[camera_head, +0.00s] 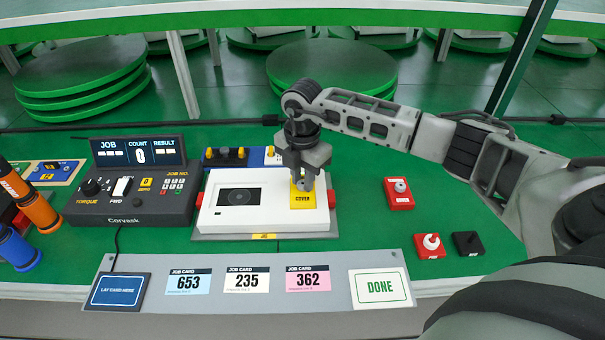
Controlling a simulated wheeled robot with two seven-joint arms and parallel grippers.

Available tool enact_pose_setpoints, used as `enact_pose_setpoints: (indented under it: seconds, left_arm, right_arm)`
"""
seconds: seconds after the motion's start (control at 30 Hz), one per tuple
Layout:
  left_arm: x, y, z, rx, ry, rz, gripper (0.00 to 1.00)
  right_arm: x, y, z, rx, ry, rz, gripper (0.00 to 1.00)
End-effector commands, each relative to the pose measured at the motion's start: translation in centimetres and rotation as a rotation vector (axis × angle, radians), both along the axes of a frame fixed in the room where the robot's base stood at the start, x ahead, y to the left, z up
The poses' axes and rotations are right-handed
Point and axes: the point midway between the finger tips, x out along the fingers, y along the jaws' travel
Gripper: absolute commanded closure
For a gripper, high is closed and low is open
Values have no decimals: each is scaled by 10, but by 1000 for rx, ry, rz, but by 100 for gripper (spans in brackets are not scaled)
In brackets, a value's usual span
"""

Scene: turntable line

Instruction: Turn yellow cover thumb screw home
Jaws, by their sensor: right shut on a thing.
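The yellow cover (303,201), marked COVER, lies on the right part of a white unit (222,222) with a dark round dial window. My right gripper (303,186) points straight down over the upper part of the cover. Its fingers are shut on the cover's thumb screw, which is mostly hidden between them. I cannot tell from here how far the screw is in. My left gripper is not in view.
A Corvask controller (130,205) reading count 0 stands left of the unit. Orange (38,208) and blue (20,250) tools are at far left. A red box (399,194) and red (430,243) and black (467,243) switches stand at right. Job cards lie on the front ledge (340,282).

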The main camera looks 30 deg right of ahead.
Motion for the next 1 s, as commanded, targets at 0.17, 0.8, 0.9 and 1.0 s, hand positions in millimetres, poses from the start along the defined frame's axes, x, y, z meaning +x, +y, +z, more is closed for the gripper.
enact_pose_setpoints:
  seconds: [0.17,0.8,0.9,1.0]
  left_arm:
    - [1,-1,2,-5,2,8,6]
    - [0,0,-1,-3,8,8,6]
    - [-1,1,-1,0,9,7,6]
    - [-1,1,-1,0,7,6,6]
  right_arm:
    - [4,-1,6,0,-15,-44,100]
    - [3,-1,5,-1,-12,-56,56]
    - [2,-1,3,-1,-9,-55,56]
    - [2,-1,3,0,-7,-54,56]
